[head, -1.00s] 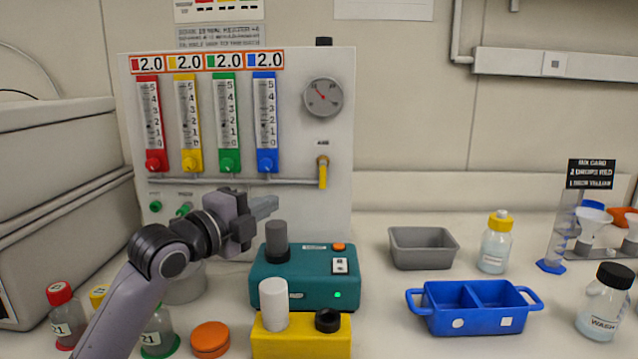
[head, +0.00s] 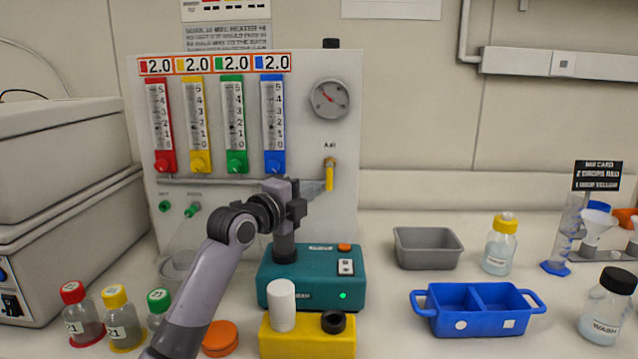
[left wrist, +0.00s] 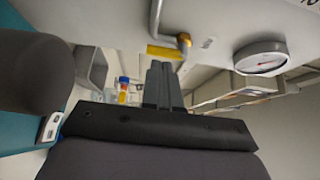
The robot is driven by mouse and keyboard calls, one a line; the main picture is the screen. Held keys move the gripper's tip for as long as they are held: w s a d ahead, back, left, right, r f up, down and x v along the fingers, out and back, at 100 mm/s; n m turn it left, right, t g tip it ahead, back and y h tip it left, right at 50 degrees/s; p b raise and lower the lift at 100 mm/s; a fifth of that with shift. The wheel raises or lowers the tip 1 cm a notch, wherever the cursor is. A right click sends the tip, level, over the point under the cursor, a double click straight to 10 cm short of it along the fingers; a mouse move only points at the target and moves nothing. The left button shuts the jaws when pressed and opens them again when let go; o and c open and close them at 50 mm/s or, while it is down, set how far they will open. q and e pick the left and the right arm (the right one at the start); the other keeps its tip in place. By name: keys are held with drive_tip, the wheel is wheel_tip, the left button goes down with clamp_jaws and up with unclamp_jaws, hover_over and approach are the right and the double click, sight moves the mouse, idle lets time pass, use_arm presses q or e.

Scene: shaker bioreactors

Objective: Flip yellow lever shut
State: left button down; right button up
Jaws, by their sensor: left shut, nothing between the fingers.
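The yellow lever (head: 329,176) hangs straight down from its brass valve on the front of the white gas panel (head: 345,130), below the round gauge. My left gripper (head: 312,187) is just left of the lever's lower end, with its fingers shut and empty. In the left wrist view the shut fingers (left wrist: 160,66) point at the yellow lever (left wrist: 164,52), which lies just beyond the tips. I cannot tell whether they touch it. My right gripper is not in view.
A teal stirrer unit (head: 315,285) with a dark knob stands below my left gripper, and a yellow block (head: 300,343) is in front of it. A grey tray (head: 428,250) and a blue two-part tub (head: 475,312) stand to the right. Capped bottles (head: 75,310) stand at left.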

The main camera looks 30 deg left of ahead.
sight(328, 183)
use_arm(q)
drive_tip(key=shift+w+p, duration=0.3)
drive_tip(key=shift+w, duration=1.45)
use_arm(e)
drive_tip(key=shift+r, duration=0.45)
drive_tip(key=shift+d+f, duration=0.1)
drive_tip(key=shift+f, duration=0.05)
use_arm(q)
drive_tip(key=shift+f, duration=0.1)
drive_tip(key=shift+d+b, duration=0.15)
drive_tip(key=shift+b, duration=0.2)
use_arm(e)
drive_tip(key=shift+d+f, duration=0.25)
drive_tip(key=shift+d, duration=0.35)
